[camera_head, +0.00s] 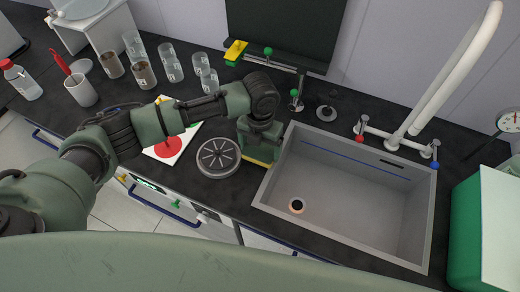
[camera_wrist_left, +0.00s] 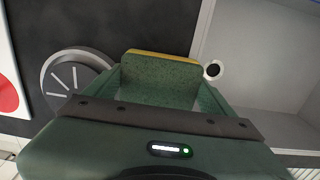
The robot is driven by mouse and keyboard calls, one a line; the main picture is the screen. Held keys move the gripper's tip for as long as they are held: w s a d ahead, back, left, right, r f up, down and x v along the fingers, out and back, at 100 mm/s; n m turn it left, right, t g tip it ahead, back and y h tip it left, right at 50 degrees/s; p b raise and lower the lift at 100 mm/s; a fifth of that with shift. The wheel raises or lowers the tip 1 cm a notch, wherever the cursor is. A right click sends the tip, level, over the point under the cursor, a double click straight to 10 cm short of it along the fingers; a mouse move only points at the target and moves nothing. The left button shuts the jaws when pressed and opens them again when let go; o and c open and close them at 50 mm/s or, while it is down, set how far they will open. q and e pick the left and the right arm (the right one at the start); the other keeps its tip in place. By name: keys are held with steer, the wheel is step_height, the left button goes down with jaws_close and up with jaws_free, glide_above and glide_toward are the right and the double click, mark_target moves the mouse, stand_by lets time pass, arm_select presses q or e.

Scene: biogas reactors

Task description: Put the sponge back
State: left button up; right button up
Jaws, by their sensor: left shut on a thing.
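My left gripper (camera_head: 260,145) is shut on a sponge (camera_head: 257,161). Only a thin yellow edge of the sponge shows below the gripper in the head view. In the left wrist view the sponge (camera_wrist_left: 158,80) shows a green speckled face with a yellow strip on top, between the two fingers of my left gripper (camera_wrist_left: 160,95). The gripper is over the black counter, between a round grey disc and the left rim of the sink (camera_head: 345,190). I cannot tell whether the sponge touches the counter. My right gripper is not in view.
A round grey slotted disc (camera_head: 218,157) lies just left of the gripper. A white card with a red circle (camera_head: 167,147) is further left. A yellow and green block (camera_head: 235,52) sits at the board's ledge. Several cups stand back left; a tall faucet (camera_head: 455,75) rises behind the sink.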

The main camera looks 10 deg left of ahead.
arm_select(q)
steer(key=shift+f, duration=1)
steer(key=shift+f, duration=0.1)
steer(key=o, duration=0.9)
